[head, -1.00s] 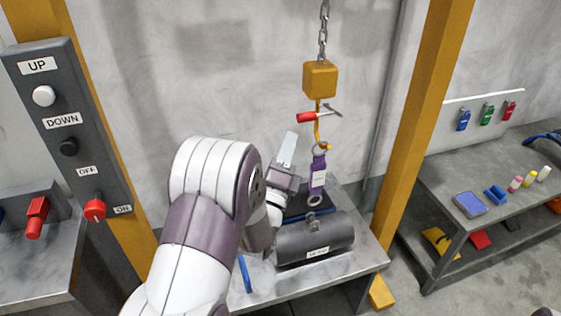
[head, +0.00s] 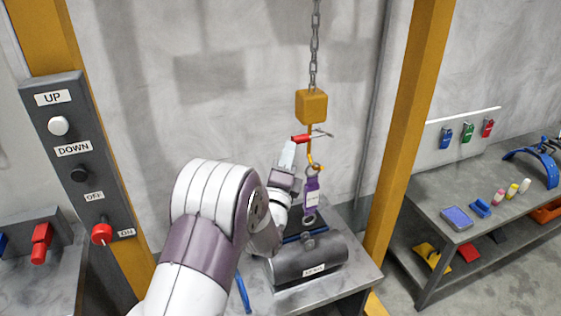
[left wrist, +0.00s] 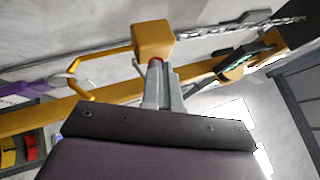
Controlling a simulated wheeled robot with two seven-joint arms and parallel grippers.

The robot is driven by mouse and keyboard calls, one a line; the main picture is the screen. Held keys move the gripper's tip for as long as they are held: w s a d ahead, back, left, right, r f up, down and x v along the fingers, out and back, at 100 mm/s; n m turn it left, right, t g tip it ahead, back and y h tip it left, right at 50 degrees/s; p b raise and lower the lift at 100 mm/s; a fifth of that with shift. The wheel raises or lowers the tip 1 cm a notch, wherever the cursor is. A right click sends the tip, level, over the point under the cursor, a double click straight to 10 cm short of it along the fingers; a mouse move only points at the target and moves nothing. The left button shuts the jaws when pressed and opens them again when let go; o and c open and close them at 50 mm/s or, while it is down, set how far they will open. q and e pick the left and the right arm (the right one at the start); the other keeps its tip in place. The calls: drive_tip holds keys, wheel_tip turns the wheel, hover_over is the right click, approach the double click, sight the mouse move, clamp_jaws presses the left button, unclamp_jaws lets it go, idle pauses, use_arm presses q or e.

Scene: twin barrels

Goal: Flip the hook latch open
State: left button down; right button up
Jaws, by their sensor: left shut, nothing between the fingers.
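The hook latch (head: 300,139) has a red grip and a thin grey lever, and sits just under the yellow hoist block (head: 311,106). The orange hook (head: 310,156) hangs below the block and carries a purple sling (head: 311,196). My left gripper (head: 288,153) is shut and empty, its tips just below and left of the red grip. In the left wrist view its fingers (left wrist: 157,84) point at the block, and a bit of red shows at their tips, mostly hidden. Whether they touch the latch I cannot tell. My right gripper is not in view.
A dark barrel (head: 310,262) lies on the grey table under the sling. A control panel (head: 80,155) with a red knob (head: 102,234) stands at left. A yellow post (head: 408,130) rises right of the hook. A side bench (head: 440,205) holds small items.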

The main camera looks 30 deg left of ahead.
use_arm(q)
drive_tip(key=shift+w+a+r+n+g+p, duration=0.1)
drive_tip(key=shift+a+r+n+g+p, duration=0.1)
drive_tip(key=shift+r+n+g+p, duration=1)
drive_tip(key=shift+w+a+r+n+g+p, duration=0.15)
drive_tip(key=shift+r+n+g+p, duration=0.4)
drive_tip(key=shift+p, duration=1.25)
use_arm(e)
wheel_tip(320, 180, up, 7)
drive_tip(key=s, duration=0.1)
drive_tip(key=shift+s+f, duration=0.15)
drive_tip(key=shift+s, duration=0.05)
use_arm(q)
drive_tip(key=shift+g, duration=0.35)
drive_tip(key=shift+f, duration=0.1)
